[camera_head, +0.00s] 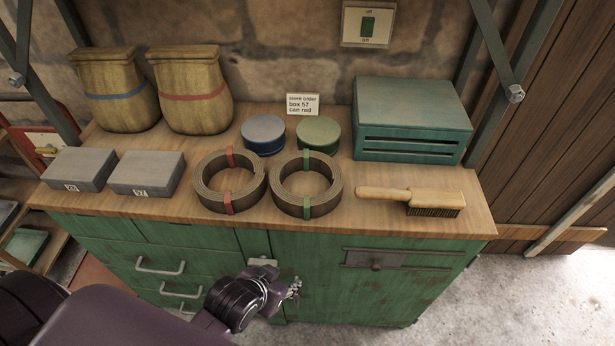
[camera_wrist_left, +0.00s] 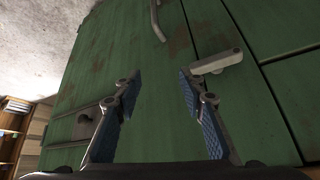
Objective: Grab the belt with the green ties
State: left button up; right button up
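The belt with green ties (camera_head: 306,204) lies coiled on the wooden top of the green cabinet (camera_head: 340,270), with one green tie at its back and one at its front. A like coiled belt with red ties (camera_head: 206,189) lies just left of it. My left gripper (camera_head: 295,290) is below the top's front edge, in front of the cabinet doors and apart from both belts. In the left wrist view its two blue-padded fingers (camera_wrist_left: 157,90) are spread, with nothing between them but the green cabinet front behind. My right gripper is in neither view.
A wooden brush (camera_head: 410,198) lies right of the green-tied belt. Behind the belts stand a blue can (camera_head: 263,134), a green can (camera_head: 318,133) and a card (camera_head: 303,104). Two grey boxes (camera_head: 146,172) are at left, two sacks (camera_head: 190,88) behind, a teal box (camera_head: 412,118) at right.

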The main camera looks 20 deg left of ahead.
pick_arm(q)
notch_tip(320, 180, up, 10)
jog(key=r+t, duration=0.1)
jog(key=t, duration=0.1)
jog(key=t+h, duration=0.2)
jog(key=t, duration=0.3)
send_near(333, 188)
jog(key=x, duration=0.4)
jog(key=shift+w+a+p, duration=0.15)
jog(key=shift+w+p, duration=0.05)
jog(key=shift+p, duration=0.1)
jog(key=shift+p+x, duration=0.55)
jog(key=shift+x, duration=2.45)
jog(key=shift+s+f, duration=0.1)
jog(key=shift+f, duration=0.05)
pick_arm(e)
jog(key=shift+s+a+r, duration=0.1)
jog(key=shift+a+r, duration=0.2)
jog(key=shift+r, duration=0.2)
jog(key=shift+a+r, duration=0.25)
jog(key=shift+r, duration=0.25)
pick_arm(q)
grip_shut()
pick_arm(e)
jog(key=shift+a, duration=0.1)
